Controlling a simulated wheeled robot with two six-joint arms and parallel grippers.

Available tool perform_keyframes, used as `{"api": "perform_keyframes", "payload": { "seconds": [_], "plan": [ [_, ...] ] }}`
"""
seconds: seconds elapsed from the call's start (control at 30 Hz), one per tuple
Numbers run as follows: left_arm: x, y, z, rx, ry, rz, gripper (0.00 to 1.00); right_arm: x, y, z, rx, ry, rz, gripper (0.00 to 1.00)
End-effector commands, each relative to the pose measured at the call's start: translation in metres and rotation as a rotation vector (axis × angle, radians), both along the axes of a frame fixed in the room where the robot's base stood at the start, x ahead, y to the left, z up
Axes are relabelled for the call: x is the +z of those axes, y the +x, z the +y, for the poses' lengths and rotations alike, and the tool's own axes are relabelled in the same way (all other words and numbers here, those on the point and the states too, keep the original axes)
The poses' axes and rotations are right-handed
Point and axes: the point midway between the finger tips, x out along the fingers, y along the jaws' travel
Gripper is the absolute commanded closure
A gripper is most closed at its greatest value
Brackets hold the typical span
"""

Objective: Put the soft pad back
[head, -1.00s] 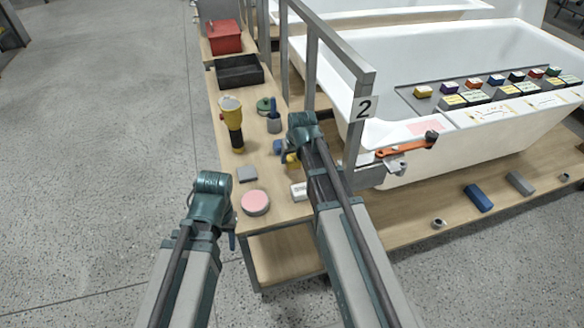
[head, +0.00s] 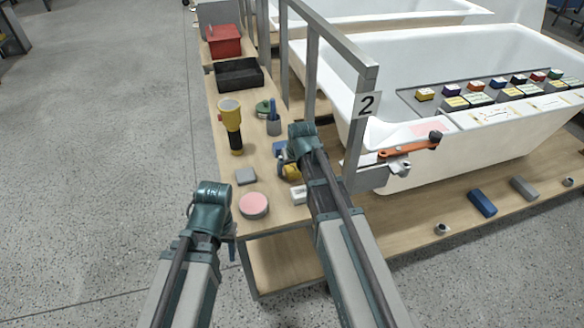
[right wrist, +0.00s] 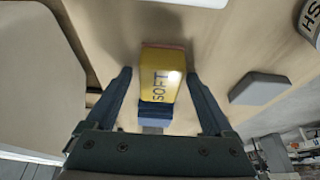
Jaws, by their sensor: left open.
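The soft pad is a yellow block marked "SOFT" (right wrist: 162,75), lying on the wooden bench. In the right wrist view my right gripper (right wrist: 160,85) is open, with one finger on each side of the pad and gaps showing; a dark blue part is at the pad's near end. In the head view my right gripper (head: 287,163) is low over the bench. My left gripper (head: 231,248) is off the bench's front left corner, open, its fingers mostly hidden.
A grey block (head: 246,175), a pink-topped round tin (head: 254,205), a yellow-and-black torch (head: 232,127) and a black tray (head: 239,73) are on the bench. A grey post labelled 2 (head: 358,130) stands right of my right arm. A rack of coloured blocks (head: 405,97) spans the white tub (head: 362,75).

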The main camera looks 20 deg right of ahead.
Motion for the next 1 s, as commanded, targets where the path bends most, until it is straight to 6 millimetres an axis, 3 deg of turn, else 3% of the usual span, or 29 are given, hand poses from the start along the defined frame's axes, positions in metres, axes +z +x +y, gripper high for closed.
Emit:
{"api": "perform_keyframes", "payload": {
  "seconds": [0.27, 0.47, 1.0],
  "plan": [
    [0.002, 0.0, 0.0, 0.0, 0.0, 0.0, 0.5, 0.002, 0.0, 0.0, 0.0, 0.0, 0.0, 0.13],
    [0.014, 0.0, 0.0, 0.0, 0.0, 0.0, 0.5, 0.014, -0.004, 0.0, 0.0, 0.0, 0.0, 0.13],
    [0.092, 0.0, 0.0, 0.0, 0.0, 0.0, 0.5, 0.092, -0.035, -0.001, 0.0, 0.0, 0.0, 0.13]
  ]
}}
